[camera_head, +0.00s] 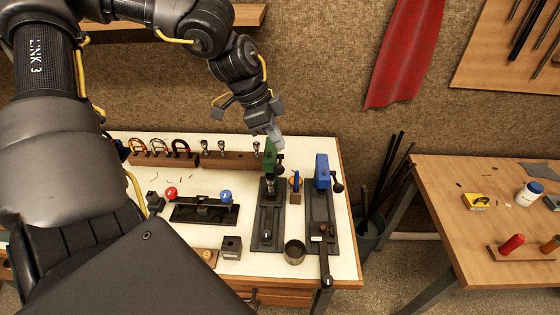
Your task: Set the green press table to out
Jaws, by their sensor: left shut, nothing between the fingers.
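The green press (269,158) stands towards the back of the white-topped bench, with its green column at the far end of a long black base (262,215). A small pale knob-like piece (267,235) shows near the front end of that base. The exact position of the press table along the base is hard to make out. My left gripper (278,143) is shut and empty, beside the top of the green column on its right. I cannot tell whether it touches the press. My right gripper is out of view.
A blue press (322,170) stands to the right, with a dark piece reaching past the bench's front edge. A small blue-and-orange item (295,184) stands between the presses. A round cup (295,252) and a dark block (231,248) sit in front.

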